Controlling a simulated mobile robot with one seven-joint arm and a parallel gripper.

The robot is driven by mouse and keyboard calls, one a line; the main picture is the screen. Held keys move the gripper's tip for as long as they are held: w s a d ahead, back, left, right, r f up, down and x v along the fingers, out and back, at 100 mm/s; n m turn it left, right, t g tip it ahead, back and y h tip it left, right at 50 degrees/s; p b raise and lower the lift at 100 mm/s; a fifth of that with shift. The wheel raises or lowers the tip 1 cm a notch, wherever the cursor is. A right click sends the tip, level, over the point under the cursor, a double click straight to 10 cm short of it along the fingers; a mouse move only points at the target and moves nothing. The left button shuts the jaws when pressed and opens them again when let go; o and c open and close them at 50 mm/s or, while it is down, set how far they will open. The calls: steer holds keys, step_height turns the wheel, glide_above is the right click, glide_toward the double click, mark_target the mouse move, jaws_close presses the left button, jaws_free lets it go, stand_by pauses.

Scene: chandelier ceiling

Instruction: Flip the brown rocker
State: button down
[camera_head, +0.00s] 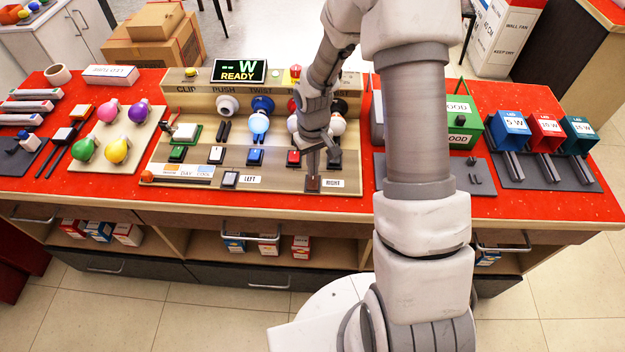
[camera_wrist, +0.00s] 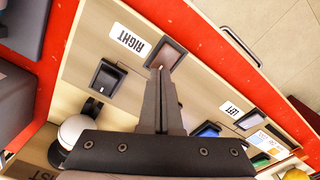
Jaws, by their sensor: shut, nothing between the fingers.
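The brown rocker (camera_head: 313,184) sits on the front strip of the wooden panel, just left of the RIGHT label (camera_head: 333,183). In the wrist view the brown rocker (camera_wrist: 170,52) is a dark frame with a lighter brown face, beside the RIGHT label (camera_wrist: 130,40). My gripper (camera_head: 313,168) is shut and empty, pointing down over the rocker. In the wrist view the shut fingertips (camera_wrist: 160,72) overlap the rocker's near edge. I cannot tell whether they touch it. The fingers hide part of the rocker.
A row of rockers lies behind, including red (camera_head: 293,157), blue (camera_head: 255,156) and black (camera_head: 334,159). Another rocker (camera_head: 229,179) sits by the LEFT label. Bulbs in sockets (camera_head: 259,123) stand farther back. A display (camera_head: 239,70) reads "-- W READY". The red tabletop's front edge (camera_head: 200,195) is clear.

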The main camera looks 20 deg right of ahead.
steer(key=shift+f+b, duration=0.8)
steer(key=shift+f, duration=0.15)
stand_by(0.5)
steer(key=shift+r+p, duration=2.45)
steer(key=shift+r, duration=1.1)
steer(key=s+d+r+m+t, duration=0.1)
steer(key=s+r, duration=0.2)
steer(key=r, duration=0.7)
steer(key=s+r+t, duration=0.2)
steer(key=s+r, duration=0.2)
steer(key=r, duration=0.6)
steer(key=s+r+t, duration=0.1)
steer(key=s+r, duration=0.3)
steer(key=s, duration=0.2)
steer(key=s+a+r+m+t, duration=0.1)
steer(key=s+r, duration=0.4)
steer(key=s, duration=0.2)
steer(key=shift+s+t, duration=0.25)
steer(key=shift+t, duration=0.05)
